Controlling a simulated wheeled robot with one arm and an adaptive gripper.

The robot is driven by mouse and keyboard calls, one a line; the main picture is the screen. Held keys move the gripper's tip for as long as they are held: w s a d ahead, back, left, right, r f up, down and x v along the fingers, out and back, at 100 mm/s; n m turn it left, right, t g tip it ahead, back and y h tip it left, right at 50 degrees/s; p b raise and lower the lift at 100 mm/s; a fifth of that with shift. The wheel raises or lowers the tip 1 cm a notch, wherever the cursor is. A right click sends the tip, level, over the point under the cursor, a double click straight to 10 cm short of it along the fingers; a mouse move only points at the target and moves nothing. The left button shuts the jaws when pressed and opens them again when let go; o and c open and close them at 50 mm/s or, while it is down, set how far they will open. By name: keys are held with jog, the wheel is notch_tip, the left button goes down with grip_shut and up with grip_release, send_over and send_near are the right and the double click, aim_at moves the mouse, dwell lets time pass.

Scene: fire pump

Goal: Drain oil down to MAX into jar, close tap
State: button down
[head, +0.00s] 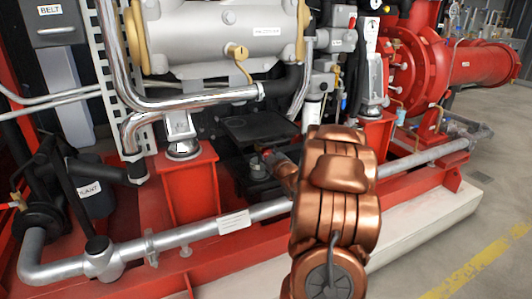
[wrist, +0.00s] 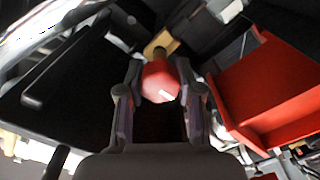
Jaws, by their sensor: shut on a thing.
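A red tap handle (wrist: 160,78) with a pale mark sits between the fingers of my gripper (wrist: 161,92) in the wrist view. The fingers flank it on the left and right, shut on it. A brass fitting (wrist: 160,43) shows just beyond the handle. In the head view my copper-coloured arm reaches in low beside the engine, and a small red part (head: 267,153) shows at its tip; the fingers are hard to make out there. I cannot make out the jar, the oil or the MAX mark in either view.
A black flat-topped block (head: 258,128) is above the arm's tip. A red pedestal (head: 190,187) stands to the left. A grey pipe (head: 185,236) runs along the red base frame in front. Open floor (head: 450,235) lies at the right.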

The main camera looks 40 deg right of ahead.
jog(key=shift+r+m+p, duration=0.15)
jog(key=shift+m+p, duration=0.15)
jog(key=shift+p, duration=0.25)
jog(key=shift+r+m+p, duration=0.15)
jog(key=shift+m+p, duration=0.35)
jog(key=shift+p, duration=0.6)
jog(key=m+p, duration=0.6)
jog(key=p, duration=0.2)
jog(key=m+p, duration=0.5)
jog(key=shift+m+p, duration=0.3)
jog(key=shift+p, duration=0.05)
jog(key=shift+d+f+m+p, duration=0.15)
jog(key=shift+m+p, duration=0.5)
jog(key=shift+m, duration=0.5)
jog(key=shift+a+f+m+p, duration=0.15)
jog(key=shift+m+p, duration=0.45)
jog(key=shift+m, duration=0.55)
jog(key=shift+d, duration=0.1)
jog(key=c, duration=0.7)
grip_release()
jog(key=shift+c, duration=0.2)
